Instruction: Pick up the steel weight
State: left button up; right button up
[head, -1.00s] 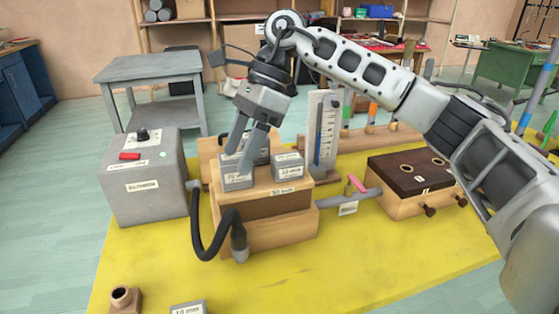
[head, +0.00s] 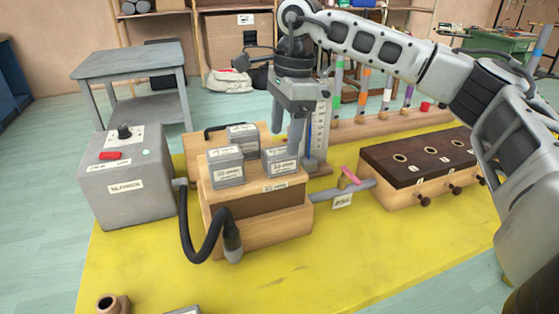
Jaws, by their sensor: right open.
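Several grey labelled steel weights are on the wooden bellows-like box (head: 262,222): one at the front left (head: 225,168), one at the front right (head: 280,161) and one farther back (head: 243,138). The small labels are too blurred to read surely. My right gripper (head: 286,140) is open, pointing down, with its fingers just above or behind the front right weight. Whether it touches that weight I cannot tell. Nothing shows between its fingers. My left gripper is not in view.
A grey control box (head: 128,188) with a red switch stands left, joined by a black hose (head: 190,235). A ruled gauge (head: 318,125) stands close behind the gripper. A pipe leads to a dark-topped wooden chest (head: 420,160) at right. The yellow mat's (head: 300,280) front is mostly clear.

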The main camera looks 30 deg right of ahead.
aim_at(280, 151)
jog(key=shift+w+a+f, duration=0.1)
jog(key=shift+a+f, duration=0.05)
jog(key=shift+f, duration=0.75)
jog(key=shift+w+a+f, duration=0.1)
jog(key=shift+a+f, duration=0.05)
jog(key=shift+f, duration=0.7)
jog(key=shift+a+f, duration=0.15)
jog(key=shift+f, duration=0.75)
jog(key=c, duration=1.3)
